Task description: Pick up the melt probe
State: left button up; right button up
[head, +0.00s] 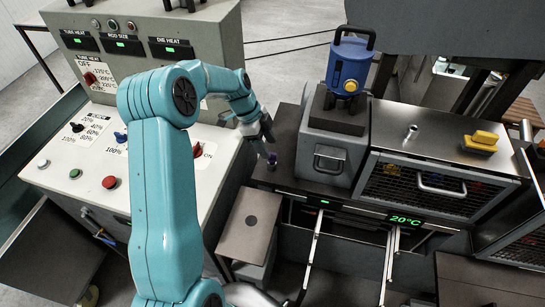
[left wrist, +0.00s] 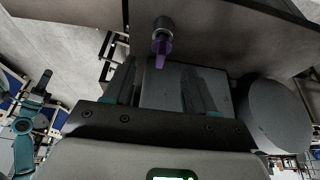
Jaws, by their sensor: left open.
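A small purple piece with a grey metal collar (left wrist: 162,48) shows in the left wrist view; I take it for the melt probe, though I cannot be sure. In the head view a small dark purplish piece (head: 272,160) stands at the left end of the dark machine top, right below my left gripper (head: 264,142). My left gripper is open. In the left wrist view its fingers (left wrist: 160,82) are spread below the purple piece, with nothing clearly held. Whether they touch the piece cannot be told. My right gripper does not show clearly in either view.
A control panel (head: 60,160) with knobs and buttons stands at left. Right of my gripper are a grey block with a handle (head: 328,163), a blue cylinder (head: 348,65), a mesh guard (head: 425,185) and a yellow piece (head: 482,141). A 20°C display (head: 406,220) sits in front.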

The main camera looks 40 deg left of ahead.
aim_at(272, 153)
pick_arm(q)
jog(key=shift+p+x, duration=0.8)
jog(key=shift+x, duration=0.2)
jog(key=x, duration=0.3)
jog(key=shift+w+f, duration=0.1)
jog(key=shift+w, duration=0.1)
jog(key=shift+s+r, duration=0.2)
jog(key=shift+s, duration=0.25)
jog(key=c, duration=0.5)
jog(key=shift+w+f, duration=0.1)
jog(key=shift+w, duration=0.2)
grip_shut()
jog(key=shift+s, duration=0.1)
